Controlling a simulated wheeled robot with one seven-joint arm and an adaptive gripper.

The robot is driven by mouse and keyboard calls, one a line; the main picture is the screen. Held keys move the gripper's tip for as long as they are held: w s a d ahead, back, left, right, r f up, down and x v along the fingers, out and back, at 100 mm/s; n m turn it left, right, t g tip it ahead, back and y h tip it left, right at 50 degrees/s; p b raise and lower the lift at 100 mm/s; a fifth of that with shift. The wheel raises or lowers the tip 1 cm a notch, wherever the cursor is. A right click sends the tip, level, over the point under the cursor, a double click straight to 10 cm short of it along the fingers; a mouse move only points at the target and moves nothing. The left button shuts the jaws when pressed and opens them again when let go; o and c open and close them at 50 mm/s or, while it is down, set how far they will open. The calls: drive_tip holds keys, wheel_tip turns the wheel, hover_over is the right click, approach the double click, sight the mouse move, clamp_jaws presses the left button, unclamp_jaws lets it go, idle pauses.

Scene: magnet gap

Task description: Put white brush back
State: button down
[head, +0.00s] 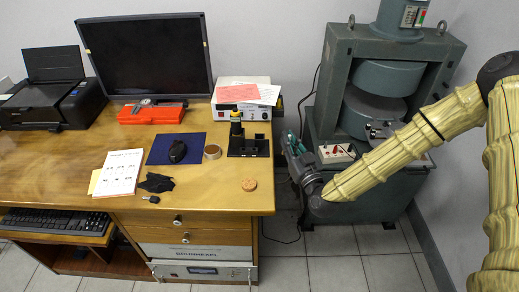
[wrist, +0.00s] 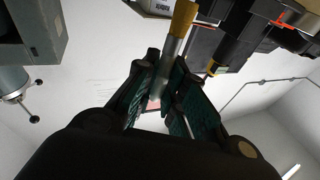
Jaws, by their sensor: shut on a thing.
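My gripper (wrist: 166,60) is shut on a brush (wrist: 183,20) in the wrist view. The brush has a yellow-brown handle and a silvery metal section between the fingers; its lower end is largely hidden by them, so I cannot tell the bristle colour. In the head view my gripper (head: 296,143) is in the air off the desk's right edge, in front of the grey magnet; the brush is too small to make out there. A black stand (head: 249,152) is on the desk, left of my gripper, with a dark upright piece with a yellow top (head: 236,115).
The large grey magnet (head: 335,85) stands right of the desk (head: 215,193). A white instrument box (head: 262,108) is behind the stand. A tape roll (head: 212,152), a round cork-coloured disc (head: 249,184) and a black mouse (head: 177,151) lie near the stand.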

drive_tip(key=w+a+r+n+g+y+b, duration=0.5)
drive_tip(key=w+a+r+g+b, duration=0.15)
drive_tip(key=w+a+r, duration=0.2)
drive_tip(key=shift+t, duration=0.25)
drive_tip(key=shift+s+a+f, duration=0.1)
drive_tip(key=shift+s+f, duration=0.05)
drive_tip(key=shift+f, duration=2.5)
drive_tip(key=shift+s+a+f, duration=0.1)
drive_tip(key=shift+f, duration=2.5)
drive_tip(key=shift+f+b, duration=0.15)
drive_tip(key=shift+b, duration=0.15)
drive_tip(key=c, duration=1.5)
unclamp_jaws()
